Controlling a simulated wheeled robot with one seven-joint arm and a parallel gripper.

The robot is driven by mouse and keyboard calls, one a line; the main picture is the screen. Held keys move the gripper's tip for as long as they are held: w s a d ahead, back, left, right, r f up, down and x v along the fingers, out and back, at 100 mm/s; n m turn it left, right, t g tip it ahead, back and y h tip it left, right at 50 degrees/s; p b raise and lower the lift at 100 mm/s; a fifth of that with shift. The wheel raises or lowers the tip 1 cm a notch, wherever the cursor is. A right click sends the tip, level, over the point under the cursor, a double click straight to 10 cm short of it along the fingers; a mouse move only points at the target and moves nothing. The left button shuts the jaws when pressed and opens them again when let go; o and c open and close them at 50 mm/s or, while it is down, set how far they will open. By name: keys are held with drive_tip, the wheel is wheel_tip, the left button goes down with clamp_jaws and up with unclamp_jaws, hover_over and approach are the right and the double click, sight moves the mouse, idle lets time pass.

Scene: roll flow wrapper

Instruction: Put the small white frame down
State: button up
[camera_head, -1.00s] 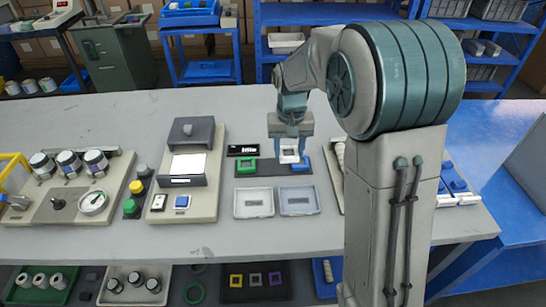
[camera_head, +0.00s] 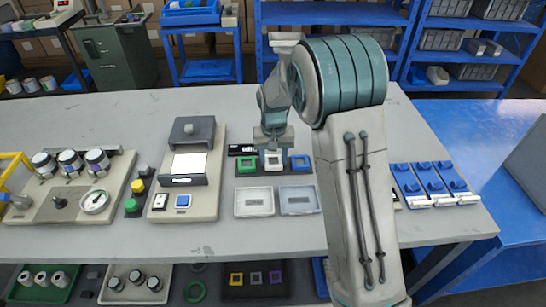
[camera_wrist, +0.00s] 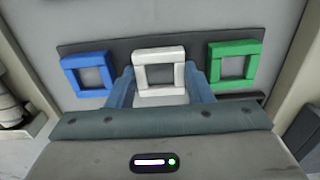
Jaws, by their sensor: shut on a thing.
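The small white frame (camera_head: 273,155) is square with an open middle. It is at the middle of a dark board (camera_head: 262,174), between the green frame (camera_head: 246,157) and the blue frame (camera_head: 299,156). In the wrist view the white frame (camera_wrist: 160,56) lies level with its neighbours and looks about the same size; I cannot tell whether it touches the board. My gripper (camera_head: 273,148) is over it, its fingers on both sides, shut on it. In the wrist view the blue frame (camera_wrist: 72,75) is left and the green frame (camera_wrist: 214,68) right, both clear of the fingers.
A black label plate (camera_head: 240,150) lies behind the board. Two shallow trays, one white (camera_head: 254,214) and one grey-blue (camera_head: 299,212), stand in front. A device with a white panel (camera_head: 188,165) stands to the left. The table's front strip is clear.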

sight(274, 163)
drive_tip(key=shift+f, duration=0.2)
drive_tip(key=o, duration=0.9)
drive_tip(key=shift+o, duration=0.2)
drive_tip(key=shift+r, duration=0.1)
wheel_tip(274, 163, up, 12)
drive_tip(key=s+d+t, duration=0.1)
drive_tip(key=s+d, duration=0.2)
drive_tip(key=s, duration=0.5)
drive_tip(key=s+d+r, duration=0.1)
drive_tip(key=s+d, duration=0.3)
drive_tip(key=s, duration=0.5)
drive_tip(key=s+d+r+t, duration=0.1)
drive_tip(key=s+d, duration=0.3)
drive_tip(key=s, duration=0.5)
drive_tip(key=shift+s+t, duration=0.2)
drive_tip(key=shift+t, duration=0.1)
drive_tip(key=shift+r, duration=0.1)
